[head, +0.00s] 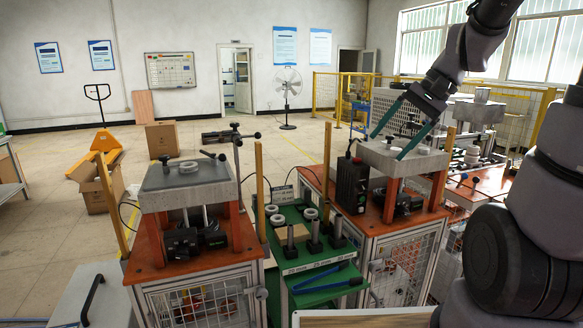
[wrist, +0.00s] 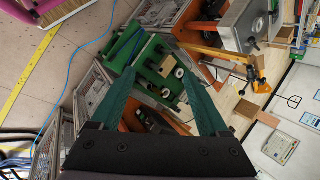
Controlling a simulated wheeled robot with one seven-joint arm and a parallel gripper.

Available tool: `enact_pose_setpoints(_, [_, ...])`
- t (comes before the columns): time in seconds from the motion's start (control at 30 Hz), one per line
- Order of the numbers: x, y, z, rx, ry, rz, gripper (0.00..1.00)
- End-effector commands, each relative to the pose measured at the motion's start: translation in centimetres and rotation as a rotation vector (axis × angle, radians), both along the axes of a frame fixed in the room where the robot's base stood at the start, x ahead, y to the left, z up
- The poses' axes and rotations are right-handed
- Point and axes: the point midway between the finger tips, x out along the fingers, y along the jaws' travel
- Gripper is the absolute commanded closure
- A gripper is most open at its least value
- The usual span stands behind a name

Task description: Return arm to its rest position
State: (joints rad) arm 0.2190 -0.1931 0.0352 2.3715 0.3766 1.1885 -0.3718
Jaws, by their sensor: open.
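My gripper (head: 386,147) is raised at the right of the head view, with its two teal fingers spread apart and pointing down and to the left. It appears in front of or above the right-hand machine (head: 383,158); the exact gap is hard to tell. In the wrist view the open fingers (wrist: 158,72) frame part of the green bench, and nothing is held between them. My arm comes in from the upper right of the head view.
A green bench (head: 318,292) with upright posts and blue-handled tongs (head: 325,283) stands between the machines. Cardboard boxes (head: 162,139), a yellow pallet truck (head: 103,143) and a fan (head: 288,90) stand behind.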

Motion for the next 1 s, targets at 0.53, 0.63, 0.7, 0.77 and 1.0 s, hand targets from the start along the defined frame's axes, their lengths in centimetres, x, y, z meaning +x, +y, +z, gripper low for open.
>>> enact_pose_setpoints(0.53, [-7.7, -2.5, 7.6, -0.407, -0.463, 0.009, 0.22])
enact_pose_setpoints(0.63, [-8.0, -2.7, 7.8, -0.418, -0.482, 0.005, 0.22])
enact_pose_setpoints(0.7, [-8.0, -2.7, 7.9, -0.419, -0.485, 0.004, 0.22])
enact_pose_setpoints(0.77, [-8.0, -2.7, 7.8, -0.419, -0.484, 0.003, 0.22])
enact_pose_setpoints(1.0, [-7.9, -2.7, 7.8, -0.419, -0.484, 0.004, 0.22])
